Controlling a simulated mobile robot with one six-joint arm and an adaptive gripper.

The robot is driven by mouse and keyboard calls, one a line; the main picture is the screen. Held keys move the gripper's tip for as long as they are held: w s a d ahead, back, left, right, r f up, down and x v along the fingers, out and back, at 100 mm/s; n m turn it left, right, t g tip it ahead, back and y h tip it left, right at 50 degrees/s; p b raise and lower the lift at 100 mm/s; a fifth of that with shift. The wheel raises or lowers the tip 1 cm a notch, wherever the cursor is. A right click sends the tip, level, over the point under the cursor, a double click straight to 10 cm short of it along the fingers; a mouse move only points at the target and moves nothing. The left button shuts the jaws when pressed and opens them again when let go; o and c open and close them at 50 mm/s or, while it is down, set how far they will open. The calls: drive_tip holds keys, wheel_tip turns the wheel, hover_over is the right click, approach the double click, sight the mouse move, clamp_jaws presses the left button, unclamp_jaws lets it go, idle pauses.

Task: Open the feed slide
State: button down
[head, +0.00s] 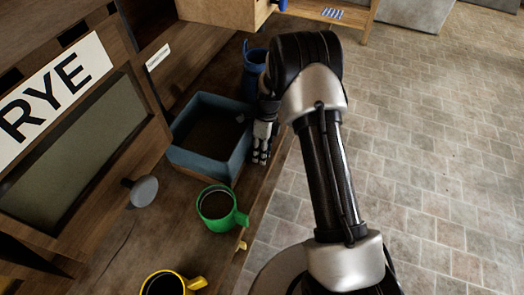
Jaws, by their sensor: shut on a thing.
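My gripper (261,156) points down at the right wall of an open blue box (205,165). It looks shut on that wall, though the exact grip is partly hidden by the fingers. The box stands on the wooden bench, and its inside looks dark brown. No part clearly marked as the feed slide can be made out. A wooden hopper front with a RYE sign (55,85) and a dark glassy panel (75,155) is at the left. A round grey knob (144,191) sticks out below the panel, apart from my gripper.
A green mug (217,222) stands in front of the box, and a yellow mug (165,284) is nearer. A blue mug (254,70) stands behind the box, close to my arm. A small yellow piece (241,247) sits at the bench edge. The tiled floor (430,150) at right is clear.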

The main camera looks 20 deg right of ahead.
drive_tip(key=c, duration=1.3)
unclamp_jaws()
drive_tip(key=v, duration=1.2)
drive_tip(key=s+a+r+n+t+h, duration=0.1)
drive_tip(key=s+r+n+t, duration=0.1)
drive_tip(key=s+r+n, duration=0.65)
drive_tip(key=s+a+r+n+t, duration=0.1)
drive_tip(key=s+r+n, duration=0.35)
drive_tip(key=r, duration=0.75)
drive_tip(key=s+n+t, duration=0.1)
drive_tip(key=s+n, duration=0.3)
drive_tip(key=s, duration=0.2)
drive_tip(key=s+r+n+t, duration=0.1)
drive_tip(key=s+n, duration=0.3)
drive_tip(key=s, duration=0.2)
drive_tip(key=s+n+t, duration=0.2)
drive_tip(key=s+n, duration=0.2)
drive_tip(key=s, duration=0.1)
drive_tip(key=shift+s+r+h, duration=0.25)
drive_tip(key=shift+s+h, duration=0.15)
